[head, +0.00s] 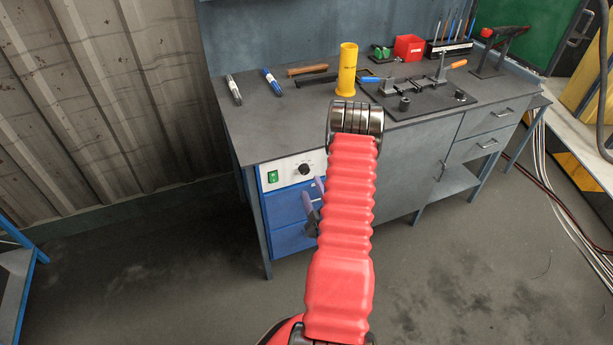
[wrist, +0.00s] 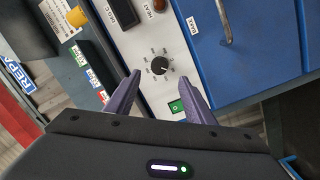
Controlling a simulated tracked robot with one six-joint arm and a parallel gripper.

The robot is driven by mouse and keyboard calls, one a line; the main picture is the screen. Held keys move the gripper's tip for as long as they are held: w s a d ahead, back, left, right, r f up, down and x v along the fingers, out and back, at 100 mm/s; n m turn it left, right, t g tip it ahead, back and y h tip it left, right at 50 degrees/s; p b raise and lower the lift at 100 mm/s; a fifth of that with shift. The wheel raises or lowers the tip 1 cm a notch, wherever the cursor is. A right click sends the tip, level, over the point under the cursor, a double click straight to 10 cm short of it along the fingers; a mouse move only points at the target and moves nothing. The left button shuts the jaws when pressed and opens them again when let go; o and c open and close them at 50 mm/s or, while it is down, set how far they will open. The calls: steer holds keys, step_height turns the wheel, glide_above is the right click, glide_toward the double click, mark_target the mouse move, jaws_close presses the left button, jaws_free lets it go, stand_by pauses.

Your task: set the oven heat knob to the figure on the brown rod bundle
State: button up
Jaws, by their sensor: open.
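The oven (head: 290,210) is a blue box with a white control panel under the left end of the workbench. Its black heat knob (head: 304,169) sits on that panel, and the knob shows closer in the wrist view (wrist: 159,67) with a ring of small figures that I cannot read. My gripper (head: 317,192) is in front of the oven, partly hidden by my red arm. In the wrist view its purple fingers are open and empty, pointing toward the panel, with the knob between and beyond their tips. I cannot make out a brown rod bundle in either view.
A green switch (wrist: 176,106) is on the panel close to the right finger.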

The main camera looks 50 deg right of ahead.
mark_target(305, 172)
steer(key=x, duration=0.7)
steer(key=shift+w+d, duration=0.2)
steer(key=shift+w, duration=0.1)
steer(key=shift+c, duration=0.3)
steer(key=c, duration=1)
